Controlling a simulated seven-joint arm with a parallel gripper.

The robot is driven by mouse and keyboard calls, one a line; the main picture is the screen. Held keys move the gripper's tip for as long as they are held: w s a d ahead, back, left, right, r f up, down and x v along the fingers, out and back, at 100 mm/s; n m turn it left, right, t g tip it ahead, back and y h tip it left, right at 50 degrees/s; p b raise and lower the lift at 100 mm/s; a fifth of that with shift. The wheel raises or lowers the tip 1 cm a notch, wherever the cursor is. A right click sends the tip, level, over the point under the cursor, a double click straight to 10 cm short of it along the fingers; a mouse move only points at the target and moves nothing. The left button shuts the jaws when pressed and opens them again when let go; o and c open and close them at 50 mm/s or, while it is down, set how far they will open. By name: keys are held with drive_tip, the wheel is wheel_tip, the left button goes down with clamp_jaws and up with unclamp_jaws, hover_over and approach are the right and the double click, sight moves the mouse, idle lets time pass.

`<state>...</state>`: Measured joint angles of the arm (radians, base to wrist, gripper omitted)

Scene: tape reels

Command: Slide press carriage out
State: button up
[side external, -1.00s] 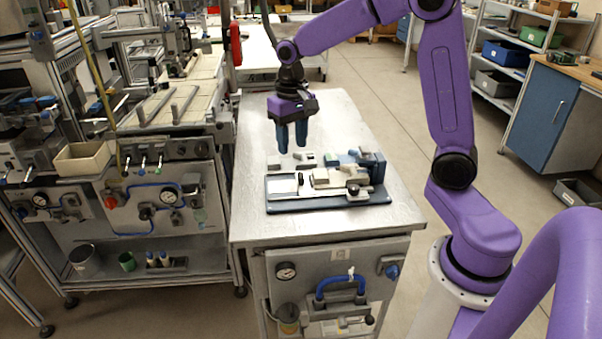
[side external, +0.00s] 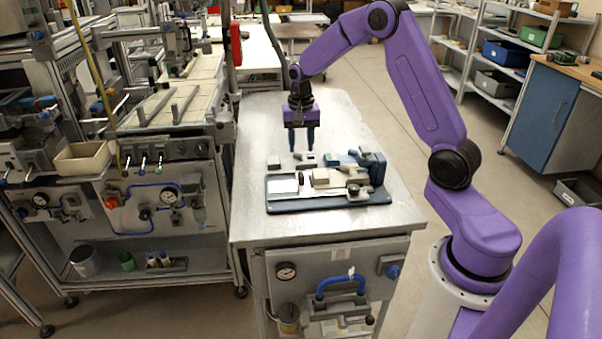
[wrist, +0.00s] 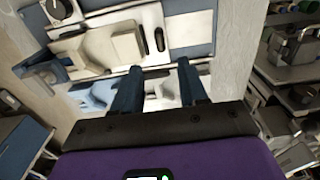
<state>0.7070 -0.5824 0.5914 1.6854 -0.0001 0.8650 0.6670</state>
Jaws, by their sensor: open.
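The press (side external: 330,203) stands on the metal table, a dark blue base with a pale rail and a dark round knob (side external: 353,188) at its front. A beige block that looks like the carriage (side external: 320,178) sits near the middle of the rail. In the wrist view, a beige shaped block (wrist: 92,48) and a dark knob (wrist: 58,8) show beyond the fingers. My gripper (side external: 302,150) is open and empty, pointing down above the back of the press. Its two blue fingers also show in the wrist view (wrist: 160,80). I cannot tell how close the fingertips are to the press parts.
Small grey blocks (side external: 274,164) lie on the table behind the press. A workbench with a beige bin (side external: 83,157) stands to the left. A blue cabinet (side external: 540,115) stands to the right.

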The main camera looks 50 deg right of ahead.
sight(301, 175)
wheel_tip(301, 175, down, 10)
drive_tip(key=shift+f, duration=0.25)
idle(0.3)
drive_tip(key=shift+a, duration=0.1)
clamp_jaws()
